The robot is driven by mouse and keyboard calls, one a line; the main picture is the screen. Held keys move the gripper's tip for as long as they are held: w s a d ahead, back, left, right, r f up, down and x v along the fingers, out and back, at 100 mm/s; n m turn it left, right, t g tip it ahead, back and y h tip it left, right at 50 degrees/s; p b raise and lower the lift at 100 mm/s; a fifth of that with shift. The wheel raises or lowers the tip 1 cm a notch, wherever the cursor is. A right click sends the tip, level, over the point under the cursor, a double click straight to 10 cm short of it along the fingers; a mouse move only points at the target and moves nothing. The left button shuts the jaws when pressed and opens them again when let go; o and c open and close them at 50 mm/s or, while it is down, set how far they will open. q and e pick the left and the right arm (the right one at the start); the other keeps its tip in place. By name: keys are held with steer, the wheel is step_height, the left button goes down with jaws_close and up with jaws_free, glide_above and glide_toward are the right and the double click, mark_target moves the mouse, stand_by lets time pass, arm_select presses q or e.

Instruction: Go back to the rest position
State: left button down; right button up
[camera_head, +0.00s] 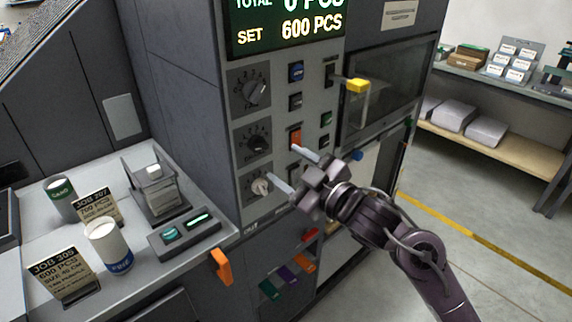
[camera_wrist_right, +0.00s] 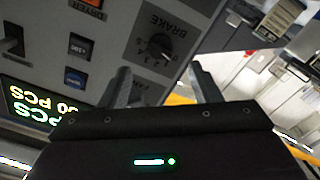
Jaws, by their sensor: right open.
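My right gripper (camera_head: 281,163) is in front of the grey control panel (camera_head: 283,82), its two fingers spread apart with nothing between them. It also shows open in the right wrist view (camera_wrist_right: 160,72), with the panel's BRAKE knob (camera_wrist_right: 160,46) beyond the fingers. In the head view the fingertips are close to the lowest knob (camera_head: 260,187) and the orange-lit switch (camera_head: 295,138). I cannot tell whether they touch the panel. My left gripper is not in view.
The display (camera_head: 287,25) reads SET 600 PCS. A yellow-tipped lever (camera_head: 356,86) sticks out to the gripper's upper right. A counter at left holds cans, job cards and a small button box (camera_head: 184,234). Open floor (camera_head: 480,215) lies at right, before a shelf (camera_head: 500,150).

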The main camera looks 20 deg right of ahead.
steer(key=shift+f, duration=0.1)
steer(key=w+d+f+m+g+h, duration=0.2)
steer(key=d+f, duration=0.1)
steer(key=f, duration=0.8)
steer(key=w+d+f+m+g+h, duration=0.1)
steer(key=w+d+f+m, duration=0.15)
steer(key=f, duration=0.85)
steer(key=s+d+f+m+g+h, duration=0.15)
steer(key=s+f, duration=0.25)
steer(key=f, duration=0.8)
steer(key=s+f+m+g, duration=0.1)
steer(key=s+f+g, duration=0.25)
steer(key=f, duration=0.85)
steer(key=s+a+f+g, duration=0.1)
steer(key=s+f+g, duration=0.1)
steer(key=s+f, duration=0.7)
steer(key=s+a+f+g+h, duration=0.1)
steer(key=s+f+g, duration=0.2)
steer(key=s+f, duration=0.5)
steer(key=s+a+f+g, duration=0.2)
steer(key=s+f, duration=0.7)
steer(key=s, duration=1.3)
steer(key=shift+f+m+g+h, duration=0.3)
steer(key=shift+m+g+h, duration=0.1)
steer(key=shift+g, duration=0.1)
steer(key=shift+a, duration=0.1)
